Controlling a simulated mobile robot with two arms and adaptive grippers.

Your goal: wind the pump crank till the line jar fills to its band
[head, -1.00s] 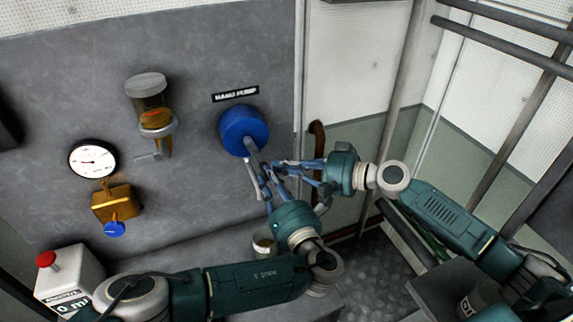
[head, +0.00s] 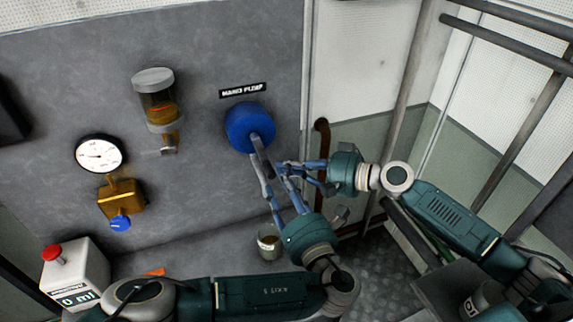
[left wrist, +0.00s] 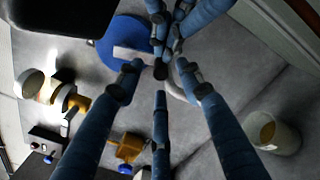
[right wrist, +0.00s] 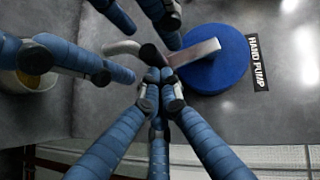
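The hand pump is a blue disc (head: 246,124) on the grey panel, with a grey crank arm (right wrist: 196,50) and a pale handle (right wrist: 120,46). My left gripper (head: 272,188) is at the crank's outer end; in the left wrist view its fingers (left wrist: 160,82) stand apart around the handle. My right gripper (head: 284,168) is beside the crank's end; in the right wrist view its fingertips (right wrist: 160,78) are close together below the joint of arm and handle. Contact is hard to tell. The line jar (head: 158,103) holds amber fluid; its band is not clear.
A gauge (head: 99,154), a brass valve with blue knob (head: 120,197) and a white box with red button (head: 75,268) are at left. A cup with yellowish content (head: 269,241) stands on the ledge below the crank. Pipes and rails are at right.

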